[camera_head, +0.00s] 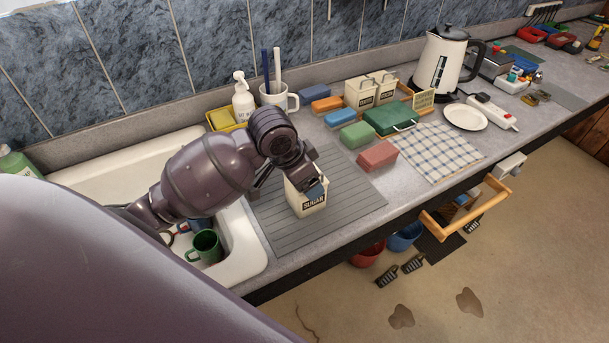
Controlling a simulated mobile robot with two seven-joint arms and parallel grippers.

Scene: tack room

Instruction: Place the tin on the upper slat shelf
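A cream tin labelled SUGAR (308,205) stands upright on the grey ribbed mat beside the sink. My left gripper (313,185) is at the top of this tin, with the wrist covering part of it. The fingers are mostly hidden, so I cannot tell whether they are closed on it. Two similar cream tins (360,94) stand side by side at the back of the counter, with a small wooden frame and sign (423,101) beside them. I cannot make out an upper slat shelf. My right gripper is not in view.
The ribbed mat (285,232) has bare room around the tin. Coloured blocks (378,156), a green case (390,120), a checked cloth (438,150) and a kettle (440,65) lie to the right. A white mug (277,99) with utensils stands behind. The sink holds a green mug (206,246).

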